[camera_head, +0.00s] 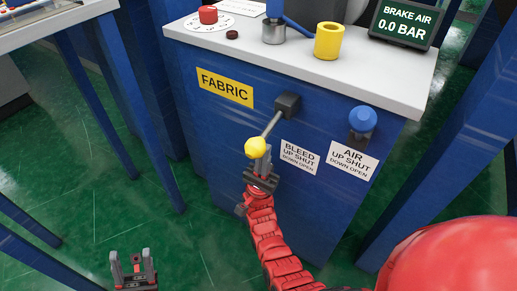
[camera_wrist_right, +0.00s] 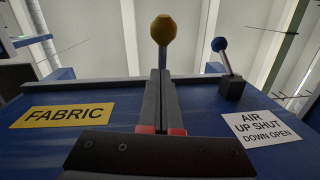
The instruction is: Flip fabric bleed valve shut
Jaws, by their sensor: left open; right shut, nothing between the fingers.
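The bleed valve lever (camera_head: 271,125) runs from a black pivot block (camera_head: 288,104) on the blue cabinet's front down and left to its yellow knob (camera_head: 256,147). The label (camera_head: 299,157) reads BLEED, UP SHUT, DOWN OPEN. My right gripper (camera_head: 263,160) is shut and empty, its tips just below the knob; contact is unclear. In the right wrist view the yellow knob (camera_wrist_right: 163,29) stands just beyond the shut fingers (camera_wrist_right: 160,78), which hide the pivot block. My left gripper (camera_head: 134,261) is open and empty at lower left, away from the cabinet.
The air valve's blue knob (camera_head: 363,118) is right of the bleed lever, above the AIR label (camera_head: 353,160). A yellow FABRIC plate (camera_head: 225,87) is at left. The white top (camera_head: 300,60) holds a yellow cylinder (camera_head: 329,40) and a display (camera_head: 405,24) reading BRAKE AIR 0.0 BAR.

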